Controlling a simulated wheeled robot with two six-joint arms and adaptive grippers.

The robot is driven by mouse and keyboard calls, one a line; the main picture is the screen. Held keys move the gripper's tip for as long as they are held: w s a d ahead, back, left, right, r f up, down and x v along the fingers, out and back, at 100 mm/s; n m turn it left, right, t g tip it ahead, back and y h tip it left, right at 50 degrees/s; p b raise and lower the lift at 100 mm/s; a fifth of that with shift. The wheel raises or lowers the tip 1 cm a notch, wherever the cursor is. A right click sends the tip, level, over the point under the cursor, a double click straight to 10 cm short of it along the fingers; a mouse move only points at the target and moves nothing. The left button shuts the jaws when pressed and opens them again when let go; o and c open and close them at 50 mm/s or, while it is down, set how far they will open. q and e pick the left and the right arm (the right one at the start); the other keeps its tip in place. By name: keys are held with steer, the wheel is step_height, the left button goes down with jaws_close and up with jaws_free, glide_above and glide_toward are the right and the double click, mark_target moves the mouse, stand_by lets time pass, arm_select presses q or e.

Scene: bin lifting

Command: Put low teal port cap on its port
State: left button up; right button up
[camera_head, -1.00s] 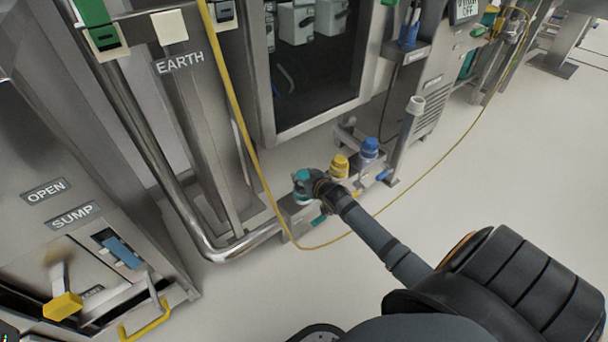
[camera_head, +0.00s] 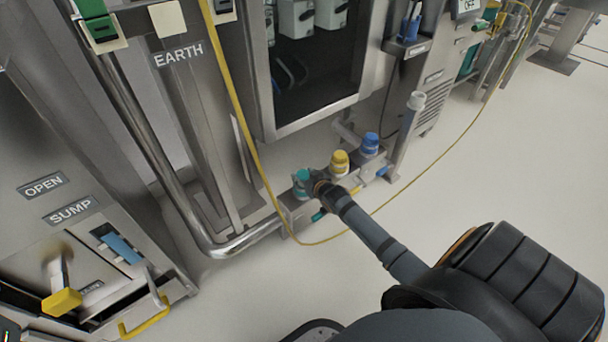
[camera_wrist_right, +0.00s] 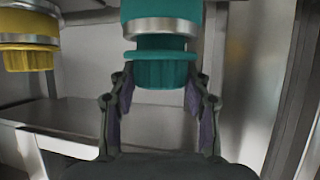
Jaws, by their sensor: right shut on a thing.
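The ribbed teal cap (camera_wrist_right: 162,70) is between the two fingers of my right gripper (camera_wrist_right: 160,98) in the right wrist view. The fingers are shut on its sides. The cap lines up with the teal port (camera_wrist_right: 160,10) and its silver ring, with no clear gap between them. In the head view my right gripper (camera_head: 314,183) is at the teal port (camera_head: 301,182), the leftmost of a row of three on a low metal ledge. The gripper partly hides the cap there. My left gripper is in neither view.
A yellow port (camera_head: 339,163) and a blue port (camera_head: 369,145) stand to the right. A yellow hose (camera_head: 240,120) hangs down and loops over the floor close to the gripper. A bent steel pipe (camera_head: 190,215) is at left. The floor at right is clear.

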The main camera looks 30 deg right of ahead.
steer(key=shift+f, duration=0.2)
stand_by(0.3)
steer(key=shift+f, duration=0.25)
stand_by(0.6)
steer(key=o, duration=1.5)
steer(key=shift+f, duration=0.15)
steer(key=shift+c, duration=0.2)
steer(key=v, duration=1.2)
